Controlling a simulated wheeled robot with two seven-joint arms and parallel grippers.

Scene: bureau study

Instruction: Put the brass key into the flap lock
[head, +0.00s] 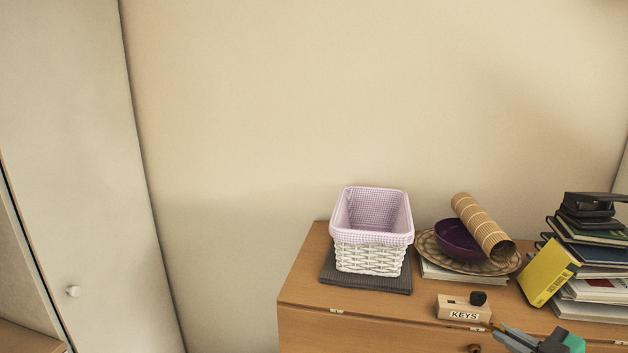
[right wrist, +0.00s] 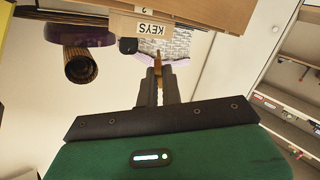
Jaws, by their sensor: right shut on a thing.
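My right gripper (head: 500,333) is at the bottom right of the head view, in front of the bureau. It is shut on the brass key (right wrist: 157,60), which sticks out between the fingertips in the right wrist view; the gripper also shows there (right wrist: 161,78). In the head view the key is only a small brownish tip beside the fingers. A small round brown fitting (head: 474,348) sits on the bureau front at the bottom edge, left of the gripper. I cannot tell whether it is the flap lock or a knob. My left gripper is out of view.
A wooden KEYS box (head: 450,310) stands on the bureau top (head: 310,300) just behind the gripper. A white lined basket (head: 370,258), a purple bowl (head: 455,242), a rolled mat (head: 482,227) and stacked books (head: 590,290) fill the back. Bare wood remains along the front edge.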

